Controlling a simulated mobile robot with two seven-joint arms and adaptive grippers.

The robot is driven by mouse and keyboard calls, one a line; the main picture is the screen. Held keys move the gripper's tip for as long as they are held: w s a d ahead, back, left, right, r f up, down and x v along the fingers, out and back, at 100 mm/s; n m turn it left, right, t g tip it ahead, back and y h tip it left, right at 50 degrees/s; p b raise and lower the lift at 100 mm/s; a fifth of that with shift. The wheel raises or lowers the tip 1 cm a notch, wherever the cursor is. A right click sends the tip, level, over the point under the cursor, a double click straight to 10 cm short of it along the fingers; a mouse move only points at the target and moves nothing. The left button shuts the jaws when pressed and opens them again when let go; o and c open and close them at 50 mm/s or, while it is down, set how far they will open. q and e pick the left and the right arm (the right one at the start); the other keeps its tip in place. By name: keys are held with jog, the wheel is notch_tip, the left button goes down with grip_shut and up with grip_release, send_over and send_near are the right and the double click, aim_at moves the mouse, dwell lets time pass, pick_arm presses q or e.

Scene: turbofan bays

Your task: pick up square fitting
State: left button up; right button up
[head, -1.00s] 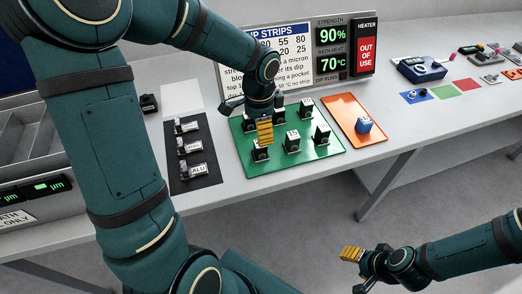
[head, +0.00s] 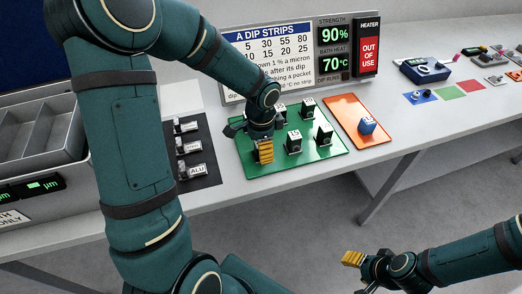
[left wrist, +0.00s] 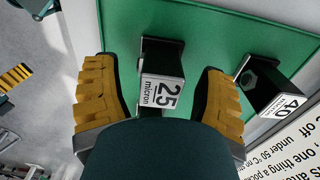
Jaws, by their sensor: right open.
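My left gripper (head: 264,152) is over the near left part of the green mat (head: 256,168). In the left wrist view its yellow fingers (left wrist: 160,98) are apart, one on each side of a black block labelled "25 micron" (left wrist: 162,66). I see a gap on both sides of this block. In the head view the gripper hides it. A black block labelled "40" (left wrist: 262,84) with a six-sided recess stands to the right. I cannot tell which fitting is square. My right gripper (head: 353,258) is open and empty, in front of the table.
Several more labelled blocks (head: 294,143) stand on the green mat. A dark mat (head: 205,155) at left holds small labelled pieces. Behind stands a dip strips board (head: 265,45) with a heater panel (head: 368,45).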

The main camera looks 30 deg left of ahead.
pick_arm(q)
grip_shut()
